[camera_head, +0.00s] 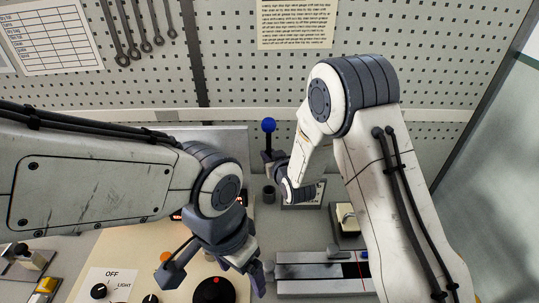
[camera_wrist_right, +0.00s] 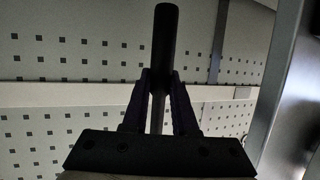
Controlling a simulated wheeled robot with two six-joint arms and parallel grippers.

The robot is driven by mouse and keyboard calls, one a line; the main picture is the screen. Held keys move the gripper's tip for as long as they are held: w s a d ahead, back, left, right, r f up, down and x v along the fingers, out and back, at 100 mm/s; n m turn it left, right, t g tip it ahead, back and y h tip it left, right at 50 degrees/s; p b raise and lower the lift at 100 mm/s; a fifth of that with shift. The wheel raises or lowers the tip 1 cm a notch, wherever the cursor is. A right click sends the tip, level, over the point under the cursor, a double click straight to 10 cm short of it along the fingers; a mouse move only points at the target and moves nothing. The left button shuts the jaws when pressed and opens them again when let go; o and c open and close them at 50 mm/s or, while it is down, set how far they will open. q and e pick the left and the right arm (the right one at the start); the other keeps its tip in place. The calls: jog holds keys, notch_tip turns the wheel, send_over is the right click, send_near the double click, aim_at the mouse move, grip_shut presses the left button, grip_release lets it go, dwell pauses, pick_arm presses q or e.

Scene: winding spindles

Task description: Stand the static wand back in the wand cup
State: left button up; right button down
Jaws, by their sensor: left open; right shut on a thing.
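My right gripper (camera_wrist_right: 160,98) is shut on a slim grey shaft with a thick black cylindrical end (camera_wrist_right: 166,42), which I take to be the static wand. The black end stands up beyond the fingers in the right wrist view. A small dark open cup (camera_head: 268,194), likely the wand cup, stands on the bench just below that gripper. My left gripper (camera_head: 213,272) is open and empty above the control panel.
A blue ball (camera_head: 268,125) on a dark stem shows just above my right gripper. A grey rail (camera_head: 320,272) and a cream block (camera_head: 347,217) lie right. A pegboard (camera_head: 245,75) closes the back.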

jog(key=shift+f+h+b, duration=0.3)
jog(key=shift+f, duration=0.1)
notch_tip(320, 180, down, 5)
jog(key=b, duration=0.5)
jog(key=shift+s, duration=0.1)
jog(key=shift+m+b, duration=0.3)
jog(key=shift+b, duration=0.25)
dwell(1.5)
jog(key=shift+f+b, duration=3.3)
jog(key=shift+f, duration=0.1)
jog(key=c, duration=0.6)
grip_release()
jog(key=shift+r, duration=0.1)
jog(key=shift+d, duration=0.1)
jog(key=shift+d, duration=0.1)
